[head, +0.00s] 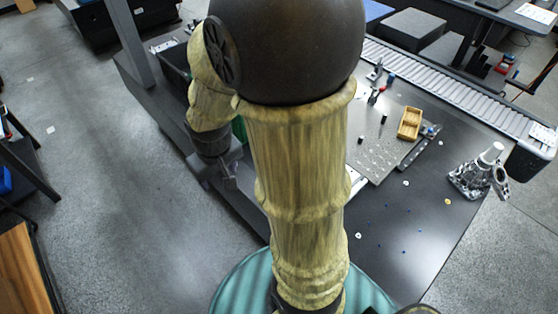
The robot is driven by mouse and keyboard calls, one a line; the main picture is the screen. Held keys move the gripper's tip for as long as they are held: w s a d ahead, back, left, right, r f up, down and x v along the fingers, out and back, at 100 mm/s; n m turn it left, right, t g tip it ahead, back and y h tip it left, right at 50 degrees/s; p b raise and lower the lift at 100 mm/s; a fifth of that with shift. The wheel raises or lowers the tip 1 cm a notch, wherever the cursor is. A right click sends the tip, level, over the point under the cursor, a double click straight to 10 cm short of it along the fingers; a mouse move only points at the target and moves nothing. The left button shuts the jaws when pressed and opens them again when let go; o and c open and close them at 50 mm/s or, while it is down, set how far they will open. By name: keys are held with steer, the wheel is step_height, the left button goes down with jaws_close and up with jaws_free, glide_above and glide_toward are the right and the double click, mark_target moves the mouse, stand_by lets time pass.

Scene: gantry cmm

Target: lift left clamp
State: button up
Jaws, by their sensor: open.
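Two small clamp-like pieces with red parts stand at the back of the perforated grey plate (385,150). One clamp (374,96) is nearer to me and a little to the left. The other clamp (389,78) is just behind it. They are too small to tell their exact form or whether they are up or down. My gripper (229,183) is at the left of my arm, over the left edge of the dark table, well apart from the clamps. It is small and partly blurred in this view. It is empty.
A yellow tray (409,123) stands on the plate's right side. A metal casting (482,173) stands at the table's right edge. A roller conveyor (450,90) runs behind. Several small discs and pins lie on the black table (400,230). My arm hides the table's middle.

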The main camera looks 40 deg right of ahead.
steer(key=w+d+f+n+g+b, duration=0.1)
steer(key=w+d+f+n+b, duration=0.1)
steer(key=w+d+f, duration=0.45)
steer(key=w+d+f+b, duration=0.1)
steer(key=w+d+f, duration=0.2)
steer(key=d, duration=0.5)
steer(key=w+d+f+n+g+b, duration=0.1)
steer(key=w+d+f, duration=0.3)
steer(key=d, duration=0.4)
steer(key=w+d+f+b, duration=0.3)
steer(key=d+f, duration=0.1)
steer(key=d, duration=0.5)
steer(key=shift+w+f, duration=0.25)
steer(key=shift+w, duration=0.15)
steer(key=shift+f, duration=0.15)
step_height(320, 180, down, 17)
steer(key=p, duration=0.3)
steer(key=shift+f+p, duration=0.1)
steer(key=shift+p, duration=0.3)
steer(key=shift+d, duration=0.1)
jaws_close()
